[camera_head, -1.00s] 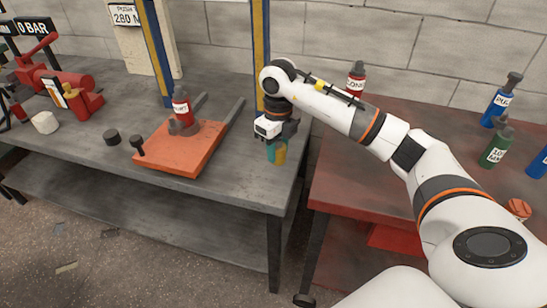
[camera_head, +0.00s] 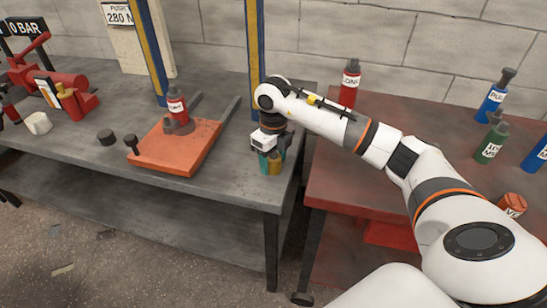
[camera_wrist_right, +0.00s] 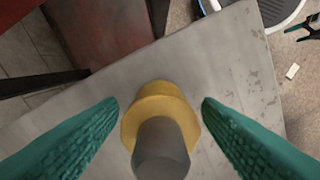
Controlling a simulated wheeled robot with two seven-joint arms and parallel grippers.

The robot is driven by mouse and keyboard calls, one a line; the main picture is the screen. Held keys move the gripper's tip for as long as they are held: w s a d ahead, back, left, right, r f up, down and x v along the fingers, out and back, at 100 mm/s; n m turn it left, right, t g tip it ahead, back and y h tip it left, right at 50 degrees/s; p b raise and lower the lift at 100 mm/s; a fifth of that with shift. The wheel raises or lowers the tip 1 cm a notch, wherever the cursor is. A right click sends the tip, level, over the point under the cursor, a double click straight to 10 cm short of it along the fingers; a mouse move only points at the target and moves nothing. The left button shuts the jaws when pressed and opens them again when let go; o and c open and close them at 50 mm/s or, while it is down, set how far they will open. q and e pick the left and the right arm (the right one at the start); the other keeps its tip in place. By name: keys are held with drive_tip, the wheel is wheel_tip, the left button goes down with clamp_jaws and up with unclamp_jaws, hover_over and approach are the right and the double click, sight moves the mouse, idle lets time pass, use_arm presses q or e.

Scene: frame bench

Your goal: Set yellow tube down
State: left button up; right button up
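The yellow tube (camera_wrist_right: 158,105) with a grey cap stands upright on the front right corner of the grey bench (camera_head: 230,190). It shows small and partly hidden between the fingers in the head view (camera_head: 276,168). My right gripper (camera_wrist_right: 160,104) has green fingers on both sides of the tube, with narrow gaps beside it; it is open. In the head view my right gripper (camera_head: 269,163) is low over the bench corner. A small dark green pronged shape at the wrist view's upper right may be my left gripper (camera_wrist_right: 306,28); its state is unclear.
An orange plate (camera_head: 176,150) on the grey bench carries a red bottle (camera_head: 177,107). A red bench (camera_head: 335,190) stands to the right across a gap, with a red bottle (camera_head: 349,84), a green bottle (camera_head: 491,143) and blue bottles (camera_head: 491,104). A blue-yellow post (camera_head: 254,50) rises behind my gripper.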

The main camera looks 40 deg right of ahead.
use_arm(q)
drive_tip(key=shift+r, duration=0.1)
use_arm(e)
drive_tip(key=shift+r, duration=0.1)
wheel_tip(320, 180, up, 11)
drive_tip(key=shift+r+p, duration=0.15)
drive_tip(key=shift+p, duration=0.4)
drive_tip(key=shift+r, duration=0.4)
use_arm(q)
drive_tip(key=shift+s+a+f, duration=0.2)
drive_tip(key=shift+s+f, duration=1)
drive_tip(key=shift+s, duration=0.05)
drive_tip(key=shift+d, duration=0.2)
drive_tip(key=shift+s, duration=0.1)
